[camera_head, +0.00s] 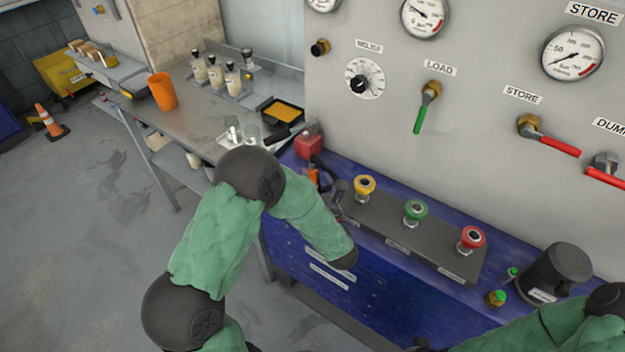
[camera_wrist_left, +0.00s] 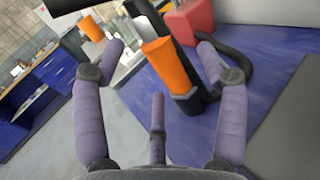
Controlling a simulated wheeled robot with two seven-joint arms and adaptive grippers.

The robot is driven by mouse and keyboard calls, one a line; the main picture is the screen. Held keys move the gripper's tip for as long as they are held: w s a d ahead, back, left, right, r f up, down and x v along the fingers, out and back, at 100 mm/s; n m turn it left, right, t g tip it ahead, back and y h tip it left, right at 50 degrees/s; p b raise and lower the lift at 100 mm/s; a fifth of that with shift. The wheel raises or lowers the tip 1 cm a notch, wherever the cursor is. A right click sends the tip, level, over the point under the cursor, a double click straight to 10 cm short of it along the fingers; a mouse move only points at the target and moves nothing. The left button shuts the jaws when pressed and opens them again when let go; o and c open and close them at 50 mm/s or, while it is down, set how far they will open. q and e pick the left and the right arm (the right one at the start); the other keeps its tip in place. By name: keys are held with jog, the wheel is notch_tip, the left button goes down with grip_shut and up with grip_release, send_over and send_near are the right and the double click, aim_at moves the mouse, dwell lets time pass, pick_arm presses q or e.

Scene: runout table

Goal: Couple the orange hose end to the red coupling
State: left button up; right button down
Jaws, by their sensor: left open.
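The orange hose end (camera_head: 313,174) stands at the left end of the blue bench, partly hidden by my left gripper (camera_head: 328,188). In the left wrist view the orange hose end (camera_wrist_left: 168,64) points up and tilts left, above a black holder or collar; a black hose loops to its right. My left gripper (camera_wrist_left: 160,62) is open, its purple fingers spread on either side of the hose end without visible grip. The red coupling (camera_head: 472,238) sits at the right end of the dark coupling block, beyond the yellow coupling (camera_head: 364,186) and green coupling (camera_head: 415,210). My right gripper is not seen.
A red block (camera_head: 308,141) stands just behind the hose end. A dark cylinder (camera_head: 556,270) and small green-capped fittings (camera_head: 496,297) lie right of the red coupling. Valve handles project from the grey panel above. A side table holds an orange cup (camera_head: 162,90) and bottles.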

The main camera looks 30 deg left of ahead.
aim_at(311, 178)
pick_arm(q)
jog(key=shift+f+x, duration=0.15)
jog(key=shift+x, duration=0.45)
jog(key=shift+f+x, duration=0.15)
jog(key=shift+x, duration=0.5)
jog(key=shift+w+a+r, duration=0.15)
jog(key=shift+w+a, duration=0.05)
jog(key=shift+a, duration=0.05)
jog(key=c, duration=1.4)
grip_shut()
jog(key=shift+r, duration=0.1)
